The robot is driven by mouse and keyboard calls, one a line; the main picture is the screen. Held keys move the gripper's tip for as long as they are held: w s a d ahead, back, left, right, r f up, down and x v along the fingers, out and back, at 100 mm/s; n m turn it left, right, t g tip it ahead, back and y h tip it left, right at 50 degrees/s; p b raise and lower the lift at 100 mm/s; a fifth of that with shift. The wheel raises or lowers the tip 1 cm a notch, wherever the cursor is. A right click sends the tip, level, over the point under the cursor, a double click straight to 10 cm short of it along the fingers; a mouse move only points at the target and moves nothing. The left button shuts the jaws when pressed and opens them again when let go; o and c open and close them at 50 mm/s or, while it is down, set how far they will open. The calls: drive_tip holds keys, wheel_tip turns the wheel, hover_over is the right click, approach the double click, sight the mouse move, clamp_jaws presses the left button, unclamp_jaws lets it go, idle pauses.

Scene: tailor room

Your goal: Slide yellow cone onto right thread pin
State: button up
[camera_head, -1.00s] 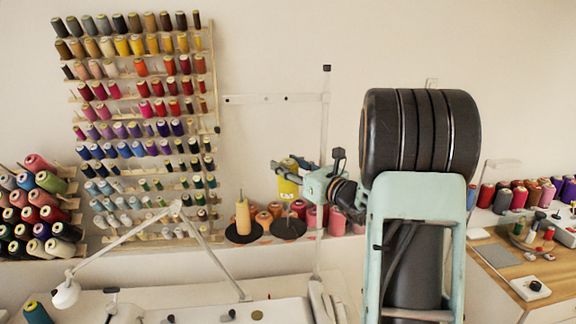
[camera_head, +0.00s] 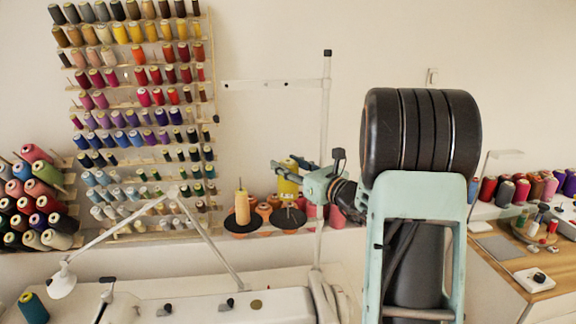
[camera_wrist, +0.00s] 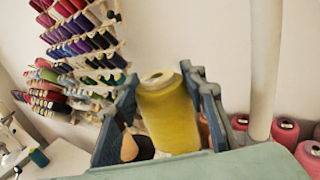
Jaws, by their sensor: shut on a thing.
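My gripper (camera_head: 291,172) is shut on the yellow cone (camera_head: 288,188) and holds it roughly upright above the right black disc (camera_head: 288,222) of the thread stand. The right thread pin (camera_head: 288,208) shows as a thin light stub between cone and disc; the cone appears above it, and I cannot tell whether they touch. In the wrist view the yellow cone (camera_wrist: 168,118) stands between the two fingers of my gripper (camera_wrist: 170,105). Its lower end is hidden there by my gripper's body.
A tan cone (camera_head: 242,207) stands on the left black disc (camera_head: 242,231). A white upright pole (camera_head: 325,120) rises close to my gripper. Pink and orange spools (camera_wrist: 285,131) stand behind. A wall rack of spools (camera_head: 140,100) is at left.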

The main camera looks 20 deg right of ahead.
sight(295, 190)
drive_tip(key=shift+f+b, duration=3.1)
drive_tip(key=shift+f, duration=0.25)
drive_tip(key=o, duration=1.3)
drive_tip(key=shift+r, duration=0.1)
drive_tip(key=shift+o, duration=0.2)
drive_tip(key=shift+s, duration=0.1)
